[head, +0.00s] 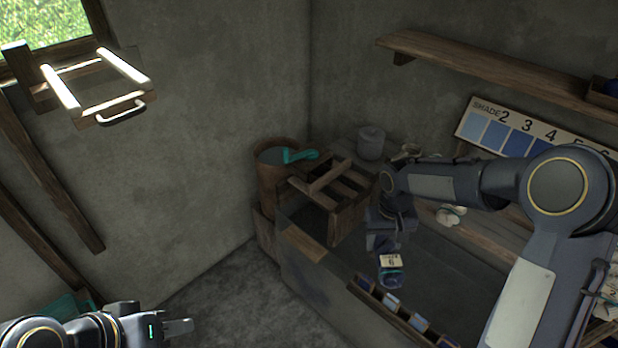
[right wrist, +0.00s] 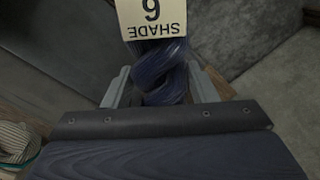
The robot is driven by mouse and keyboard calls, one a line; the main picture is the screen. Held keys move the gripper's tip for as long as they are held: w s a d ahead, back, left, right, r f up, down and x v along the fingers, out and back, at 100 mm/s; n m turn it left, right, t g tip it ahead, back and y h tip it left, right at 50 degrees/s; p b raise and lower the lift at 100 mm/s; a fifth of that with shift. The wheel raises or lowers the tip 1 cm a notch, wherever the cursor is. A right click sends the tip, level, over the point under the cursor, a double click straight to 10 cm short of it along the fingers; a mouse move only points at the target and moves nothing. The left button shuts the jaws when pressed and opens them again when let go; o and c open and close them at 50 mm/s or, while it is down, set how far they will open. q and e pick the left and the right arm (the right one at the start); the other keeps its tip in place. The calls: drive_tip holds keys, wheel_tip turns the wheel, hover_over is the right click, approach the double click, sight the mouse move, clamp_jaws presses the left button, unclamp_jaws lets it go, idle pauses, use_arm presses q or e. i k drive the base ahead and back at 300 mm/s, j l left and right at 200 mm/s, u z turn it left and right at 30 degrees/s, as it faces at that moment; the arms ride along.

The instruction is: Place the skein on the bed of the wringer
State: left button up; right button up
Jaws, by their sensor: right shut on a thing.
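The skein (right wrist: 160,78) is dark blue and twisted, with a pale tag (right wrist: 152,14) reading "SHADE 6". My right gripper (right wrist: 158,88) is shut on it, one finger on each side. In the head view the skein (head: 391,279) hangs below that gripper, above the dark vat. A slatted wooden frame (head: 340,192), which looks like the wringer, stands on the vat's far left end, left of my right gripper and apart from the skein. Its bed is partly hidden by its bars. My left gripper (head: 180,328) is low at the left, away from everything; its finger gap is unclear.
A divided rack of blue samples (head: 392,303) runs along the vat's front edge. A shade board (head: 520,135) leans at the back right under a shelf (head: 480,68). A hinged wooden rack (head: 110,92) hangs upper left.

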sight(346, 191)
drive_tip(key=i+u, duration=0.45)
drive_tip(key=i, duration=0.7)
drive_tip(key=i+l+u, duration=0.1)
drive_tip(key=i+l, duration=0.1)
drive_tip(key=l, duration=0.05)
